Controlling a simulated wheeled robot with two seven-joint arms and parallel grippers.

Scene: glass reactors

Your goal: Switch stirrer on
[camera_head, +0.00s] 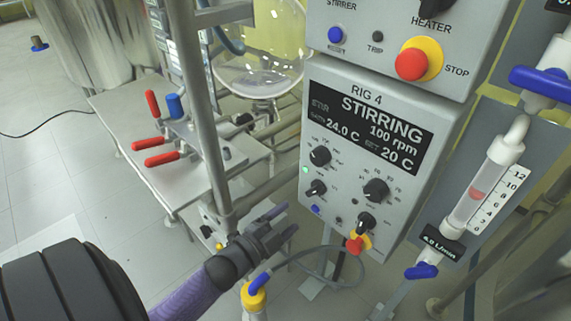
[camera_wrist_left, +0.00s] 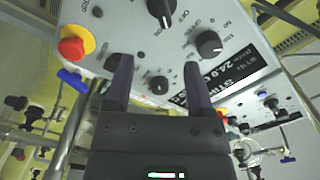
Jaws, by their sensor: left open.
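The RIG 4 control box (camera_head: 345,112) has a display (camera_head: 368,121) reading STIRRING, 100 rpm, 24.0 C and 20 C. Below it are an upper left knob (camera_head: 320,156), a lower left knob (camera_head: 316,188), a large right knob (camera_head: 376,190) and a lower right knob (camera_head: 366,222). Their small labels are too blurred to tell which is the stirrer's. A green light (camera_head: 305,170) glows at the left edge. My left gripper (camera_head: 283,221) is open and empty, left of the box's lower part. In the wrist view, its fingers (camera_wrist_left: 157,65) point at the knob panel, a small knob (camera_wrist_left: 158,85) appearing between them. My right gripper is out of view.
A red stop button (camera_head: 411,64) is on the upper panel; another red button (camera_head: 355,244) is at the box's lower edge. A metal post (camera_head: 205,120) rises left of the gripper. A hose (camera_head: 345,285) loops below the box. A flowmeter (camera_head: 485,185) stands right.

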